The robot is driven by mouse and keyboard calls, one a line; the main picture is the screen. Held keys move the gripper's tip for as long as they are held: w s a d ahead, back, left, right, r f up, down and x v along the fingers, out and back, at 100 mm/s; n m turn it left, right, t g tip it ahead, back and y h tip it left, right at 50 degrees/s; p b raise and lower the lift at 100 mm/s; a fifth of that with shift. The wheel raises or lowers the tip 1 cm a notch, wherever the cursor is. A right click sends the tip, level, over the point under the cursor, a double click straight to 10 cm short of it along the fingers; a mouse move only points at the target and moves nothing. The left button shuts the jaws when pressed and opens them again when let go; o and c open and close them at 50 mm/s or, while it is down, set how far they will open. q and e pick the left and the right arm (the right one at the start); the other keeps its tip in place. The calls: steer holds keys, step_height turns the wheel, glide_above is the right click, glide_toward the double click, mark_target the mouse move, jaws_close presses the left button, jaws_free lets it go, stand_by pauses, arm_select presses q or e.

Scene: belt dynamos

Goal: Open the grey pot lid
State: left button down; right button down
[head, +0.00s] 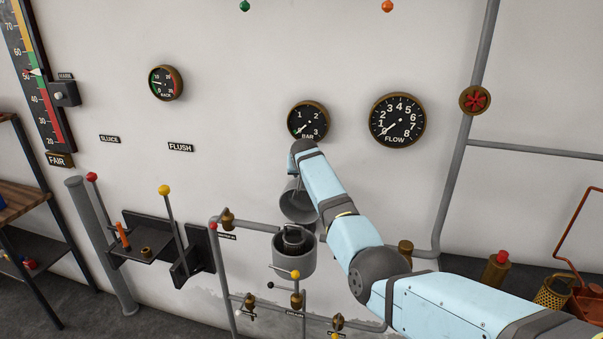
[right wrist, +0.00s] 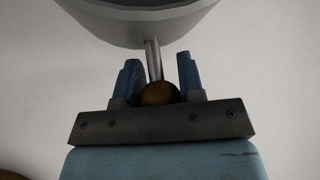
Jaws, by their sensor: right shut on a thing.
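The grey pot (head: 295,263) is mounted low on the wall in the head view, its top uncovered and a dark round part inside it. The grey lid (head: 298,204) is tilted up above the pot, against the wall side. My right gripper (right wrist: 157,70) is shut on the lid's stem, with the brass knob (right wrist: 159,93) between its fingers. The lid's grey underside or bowl (right wrist: 140,25) fills the top of the right wrist view. In the head view my right arm hides most of its gripper. My left gripper is out of view.
Pipes with small valves (head: 296,300) run beneath and beside the pot. The BAR gauge (head: 308,121) and FLOW gauge (head: 397,120) hang above. Yellow-knobbed (head: 165,190) and red-knobbed (head: 92,177) levers stand left. A dark shelf with cans (head: 496,268) is at right.

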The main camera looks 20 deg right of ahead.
steer(key=shift+w+d+f+g, duration=0.15)
steer(key=shift+f+g, duration=0.1)
steer(key=shift+f, duration=0.15)
steer(key=shift+w+d+f+g, duration=0.15)
steer(key=shift+f+g, duration=0.1)
steer(key=shift+f, duration=0.15)
steer(key=shift+w+d+f+y, duration=0.1)
steer(key=shift+y, duration=0.2)
stand_by(1.5)
steer(key=c, duration=1)
jaws_free()
steer(key=shift+o, duration=1.2)
steer(key=shift+w+d, duration=0.2)
steer(key=shift+s+a+r, duration=0.2)
steer(key=shift+r, duration=0.4)
steer(key=b+v, duration=0.1)
steer(key=v, duration=1.1)
steer(key=shift+s+r, duration=0.25)
steer(key=shift+s, duration=0.05)
steer(key=shift+f, duration=0.15)
